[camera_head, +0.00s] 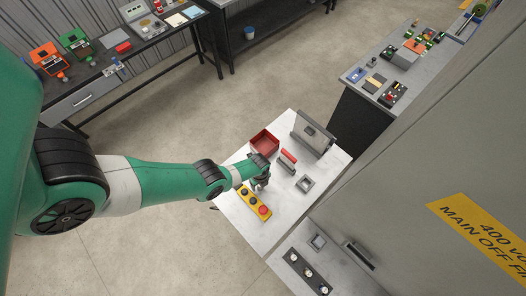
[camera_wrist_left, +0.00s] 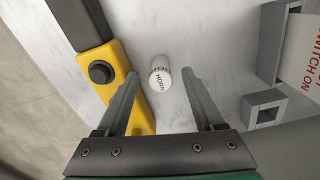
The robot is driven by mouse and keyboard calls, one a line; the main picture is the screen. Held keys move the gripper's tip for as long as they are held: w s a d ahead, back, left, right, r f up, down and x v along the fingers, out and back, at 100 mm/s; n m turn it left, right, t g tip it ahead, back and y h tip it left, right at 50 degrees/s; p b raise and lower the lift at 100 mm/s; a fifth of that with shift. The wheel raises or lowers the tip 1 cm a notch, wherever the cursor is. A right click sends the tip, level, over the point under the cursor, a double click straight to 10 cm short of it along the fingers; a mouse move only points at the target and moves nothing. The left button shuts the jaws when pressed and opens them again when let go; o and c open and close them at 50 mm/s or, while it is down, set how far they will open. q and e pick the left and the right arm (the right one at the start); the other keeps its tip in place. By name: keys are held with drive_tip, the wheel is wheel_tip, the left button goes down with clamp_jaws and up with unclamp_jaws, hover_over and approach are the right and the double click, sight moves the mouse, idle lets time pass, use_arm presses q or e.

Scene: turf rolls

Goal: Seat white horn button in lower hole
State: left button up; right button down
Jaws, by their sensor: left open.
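The white horn button (camera_wrist_left: 160,80), a small cylinder marked HORN, lies on the pale table top in the left wrist view. My left gripper (camera_wrist_left: 160,74) is open, with a finger on either side of the button and visible gaps to it. I cannot tell the height between the fingertips and the table. In the head view my left gripper (camera_head: 260,184) is over the white table, beside the yellow button box (camera_head: 246,200). The box also shows in the left wrist view (camera_wrist_left: 117,67), with a black button on it. I cannot make out the lower hole. My right gripper is not in view.
A red open bin (camera_head: 264,139), a red-handled item (camera_head: 288,157), a grey upright panel (camera_head: 313,133) and a square grey frame (camera_head: 305,184) stand on the white table (camera_head: 274,222). The square frame shows right of the gripper in the wrist view (camera_wrist_left: 264,110). A grey cabinet (camera_head: 430,150) stands right.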

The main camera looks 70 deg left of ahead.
use_arm(q)
drive_tip(key=shift+f+b, duration=0.3)
drive_tip(key=shift+f, duration=0.65)
drive_tip(key=shift+r, duration=0.2)
drive_tip(key=shift+c, duration=0.2)
clamp_jaws()
